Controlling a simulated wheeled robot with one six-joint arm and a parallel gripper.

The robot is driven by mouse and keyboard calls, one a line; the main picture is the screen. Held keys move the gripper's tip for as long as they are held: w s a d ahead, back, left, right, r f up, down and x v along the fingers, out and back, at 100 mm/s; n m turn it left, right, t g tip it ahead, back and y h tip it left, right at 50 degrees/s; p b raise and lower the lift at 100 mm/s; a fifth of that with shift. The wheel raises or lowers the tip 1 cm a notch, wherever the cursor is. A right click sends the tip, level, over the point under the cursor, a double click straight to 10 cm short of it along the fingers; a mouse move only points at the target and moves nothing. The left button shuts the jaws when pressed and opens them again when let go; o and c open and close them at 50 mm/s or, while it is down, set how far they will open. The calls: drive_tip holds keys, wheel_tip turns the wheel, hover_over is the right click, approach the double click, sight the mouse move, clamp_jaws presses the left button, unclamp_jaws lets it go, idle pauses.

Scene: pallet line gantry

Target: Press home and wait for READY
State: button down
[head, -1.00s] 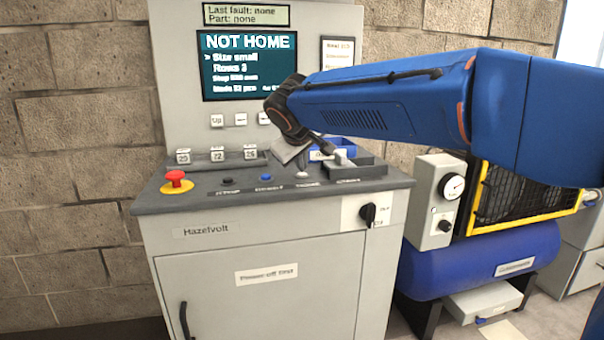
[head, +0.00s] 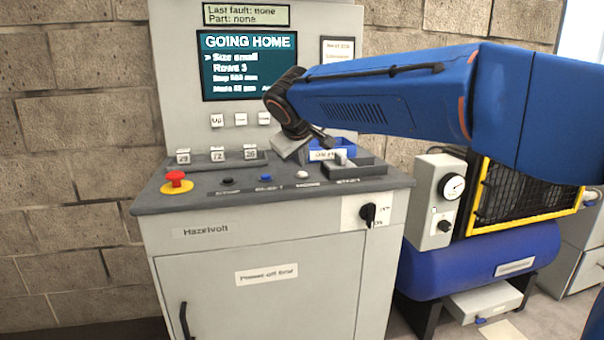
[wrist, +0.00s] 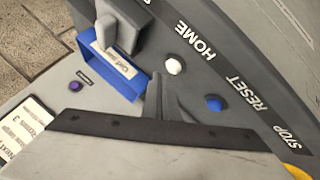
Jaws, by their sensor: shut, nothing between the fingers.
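The screen (head: 249,66) on the console reads "GOING HOME", with "Size small" and "Rows 3" below. The white HOME button (head: 302,174) is on the console top, uncovered in the head view. In the wrist view the white HOME button (wrist: 175,66) stands beside its "HOME" label. My gripper shows in the wrist view with its fingers (wrist: 158,98) together and empty, apart from the button. In the head view my wrist is above the back right of the console top; the fingertips are hard to make out there.
The blue RESET button (head: 265,177), the dark STOP button (head: 227,180) and a red emergency knob (head: 176,179) line the console top. A blue tray (wrist: 118,70) sits close to my fingers. A rotary switch (head: 368,213) is on the front; a blue tank (head: 480,262) stands right.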

sight(302, 174)
drive_tip(key=shift+r, duration=2.6)
drive_tip(key=s+d+f+m+g, duration=0.1)
drive_tip(key=s+d+f+m, duration=0.1)
drive_tip(key=s+d+f, duration=0.65)
drive_tip(key=s+d+f+m+g, duration=0.25)
drive_tip(key=s+d, duration=0.65)
drive_tip(key=d, duration=0.7)
drive_tip(key=s+d+f+m, duration=0.2)
drive_tip(key=s+d+f, duration=0.2)
drive_tip(key=s+f, duration=0.5)
drive_tip(key=s+d+f+m, duration=0.2)
drive_tip(key=s+d+f, duration=0.2)
drive_tip(key=s+f, duration=0.5)
drive_tip(key=s+g, duration=0.1)
drive_tip(key=s, duration=0.2)
